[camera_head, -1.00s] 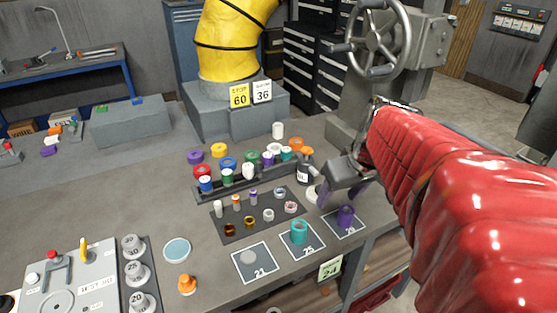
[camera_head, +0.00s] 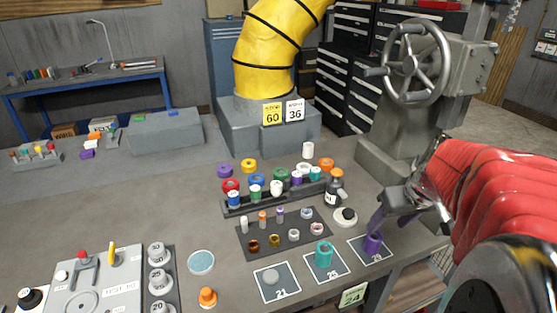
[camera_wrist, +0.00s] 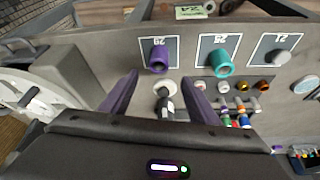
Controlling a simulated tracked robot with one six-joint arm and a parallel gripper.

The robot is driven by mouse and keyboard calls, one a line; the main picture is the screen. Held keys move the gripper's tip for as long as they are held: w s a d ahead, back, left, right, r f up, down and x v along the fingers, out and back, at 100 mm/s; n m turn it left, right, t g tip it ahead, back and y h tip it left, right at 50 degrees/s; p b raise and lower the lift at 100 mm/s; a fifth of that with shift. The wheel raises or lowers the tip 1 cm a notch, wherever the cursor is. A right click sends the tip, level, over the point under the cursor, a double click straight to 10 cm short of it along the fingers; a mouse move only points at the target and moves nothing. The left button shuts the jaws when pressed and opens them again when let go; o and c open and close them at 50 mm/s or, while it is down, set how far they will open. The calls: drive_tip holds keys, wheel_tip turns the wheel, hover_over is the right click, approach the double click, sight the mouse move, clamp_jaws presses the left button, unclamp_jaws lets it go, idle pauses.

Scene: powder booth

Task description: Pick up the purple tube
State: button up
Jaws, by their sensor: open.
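The purple tube (camera_head: 372,243) stands upright on a dark numbered card at the right end of the card row. In the wrist view the purple tube (camera_wrist: 158,56) lies just past my fingertips, roughly centred between them. My gripper (camera_head: 378,222) has purple fingers and reaches down from the right, close to the tube; one finger overlaps the tube's top edge in the head view. In the wrist view my gripper (camera_wrist: 160,78) is spread open with nothing held. I cannot tell whether a finger touches the tube.
A teal tube (camera_head: 324,254) stands on the card left of the purple one. A dark bottle (camera_head: 333,192) and a white-rimmed round piece (camera_head: 345,216) are behind it. A rack of coloured rolls (camera_head: 240,208) stands further back. The table's front edge is near the cards.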

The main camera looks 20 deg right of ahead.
approach(375, 237)
drive_tip(key=f, duration=0.2)
drive_tip(key=w+a+f, duration=0.1)
idle(0.4)
drive_tip(key=shift+x, duration=2.55)
drive_tip(key=shift+d, duration=0.1)
drive_tip(key=c, duration=1.2)
